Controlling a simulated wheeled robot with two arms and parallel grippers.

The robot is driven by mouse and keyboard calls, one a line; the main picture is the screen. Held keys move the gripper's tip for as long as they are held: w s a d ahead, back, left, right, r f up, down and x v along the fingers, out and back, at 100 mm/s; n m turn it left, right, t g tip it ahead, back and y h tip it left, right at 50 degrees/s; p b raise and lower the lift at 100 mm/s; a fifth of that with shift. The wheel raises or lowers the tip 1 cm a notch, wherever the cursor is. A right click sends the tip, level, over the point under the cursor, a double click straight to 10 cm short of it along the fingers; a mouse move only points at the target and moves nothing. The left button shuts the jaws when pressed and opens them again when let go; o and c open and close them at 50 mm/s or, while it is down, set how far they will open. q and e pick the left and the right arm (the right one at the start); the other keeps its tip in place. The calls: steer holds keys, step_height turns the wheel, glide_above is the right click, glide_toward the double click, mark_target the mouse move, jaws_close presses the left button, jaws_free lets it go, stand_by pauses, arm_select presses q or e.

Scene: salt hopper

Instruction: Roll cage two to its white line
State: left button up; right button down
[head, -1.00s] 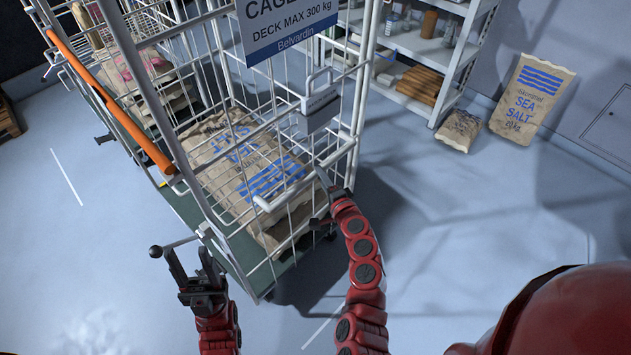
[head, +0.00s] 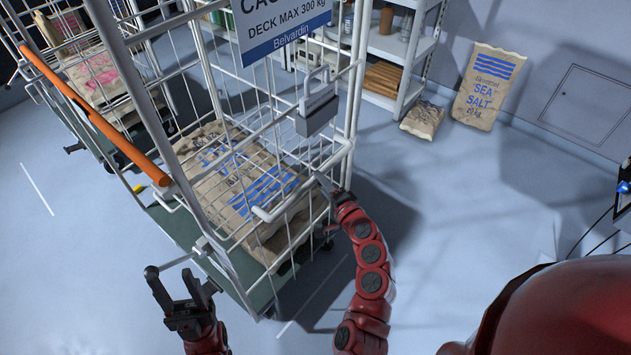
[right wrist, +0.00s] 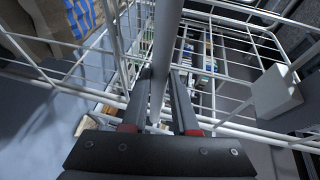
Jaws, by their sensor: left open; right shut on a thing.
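A white wire roll cage (head: 215,80) fills the middle of the head view, with sacks of sea salt on its green deck. Its blue and white sign (head: 285,30) reads "DECK MAX 300 kg"; the number above is cut off. My right gripper (head: 332,195) is shut on a bar at the cage's near right side; the right wrist view shows the bar (right wrist: 168,45) between the fingers. My left gripper (head: 174,281) is open and empty, just left of the cage's near left corner. A white floor line (head: 322,283) passes close to the near right corner, partly hidden.
Another loaded cage (head: 55,75) stands behind at the upper left. A second white line (head: 37,188) lies on the left floor. A dark object (head: 622,200) shows at the right edge.

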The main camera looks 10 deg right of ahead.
steer(key=shift+s+d+f+b, duration=0.2)
steer(key=shift+s+d+f, duration=0.1)
steer(key=shift+s, duration=0.25)
steer(key=shift+s+d+f+b, duration=0.15)
steer(key=shift+s+d+f, duration=0.15)
steer(key=shift+s, duration=0.25)
steer(key=c, duration=1.1)
jaws_free()
steer(key=shift+c, duration=0.2)
steer(key=o, duration=0.5)
steer(key=shift+d, duration=0.1)
steer(key=shift+c, duration=0.2)
steer(key=shift+w+r, duration=0.15)
steer(key=shift+d+r, duration=0.1)
